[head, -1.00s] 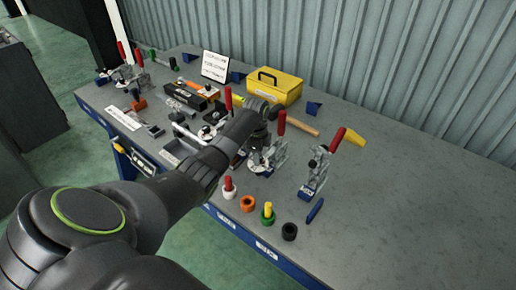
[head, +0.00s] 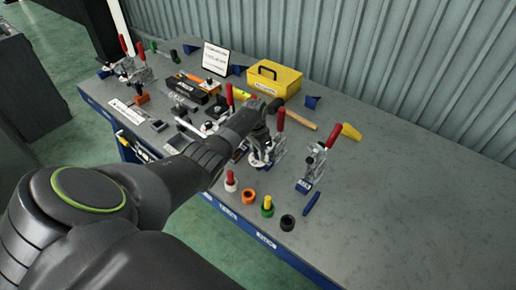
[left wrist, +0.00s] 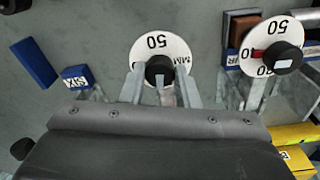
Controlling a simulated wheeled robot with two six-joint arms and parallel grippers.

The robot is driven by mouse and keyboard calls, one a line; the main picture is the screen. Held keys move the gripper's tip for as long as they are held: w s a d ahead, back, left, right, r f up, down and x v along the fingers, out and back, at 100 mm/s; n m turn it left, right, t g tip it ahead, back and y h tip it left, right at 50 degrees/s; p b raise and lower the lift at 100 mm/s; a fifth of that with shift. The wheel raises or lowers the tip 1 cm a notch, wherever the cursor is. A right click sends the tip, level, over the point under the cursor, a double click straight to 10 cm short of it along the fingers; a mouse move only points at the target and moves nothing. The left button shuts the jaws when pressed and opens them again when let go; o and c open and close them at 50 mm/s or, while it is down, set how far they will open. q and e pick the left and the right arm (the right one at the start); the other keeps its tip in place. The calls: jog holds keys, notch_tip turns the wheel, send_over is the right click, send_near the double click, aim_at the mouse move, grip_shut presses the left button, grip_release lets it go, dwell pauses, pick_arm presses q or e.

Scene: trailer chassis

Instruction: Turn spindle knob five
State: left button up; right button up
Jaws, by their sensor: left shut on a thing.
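A spindle knob with a black grip (left wrist: 160,70) and a white dial marked 50 and MM sits in the middle of the left wrist view. My left gripper (left wrist: 162,86) is shut on this knob, one finger on each side. The dial is partly hidden behind the fingers. In the head view my left gripper (head: 262,146) is over the clamp fixture near the middle of the bench, and hides most of the knob. A second black knob (left wrist: 284,56) with a similar white dial is to the right in the left wrist view. My right gripper is not in view.
A blue block with an upside-down SIX label (left wrist: 76,77) is left of the held knob. A red-handled clamp (head: 314,165) stands right of my gripper. A yellow box (head: 274,79) is behind, and a black ring (head: 287,222) in front. The bench's right part is clear.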

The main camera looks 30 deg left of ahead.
pick_arm(q)
jog(key=shift+n, duration=0.5)
jog(key=o, duration=1)
jog(key=shift+r, duration=0.15)
jog(key=shift+r, duration=0.25)
jog(key=r, duration=0.5)
jog(key=r+b, duration=0.1)
jog(key=r, duration=0.5)
jog(key=s+r, duration=0.1)
jog(key=r, duration=0.4)
jog(key=shift+a+r+b, duration=0.3)
jog(key=shift+r+b, duration=0.05)
jog(key=shift+b, duration=0.05)
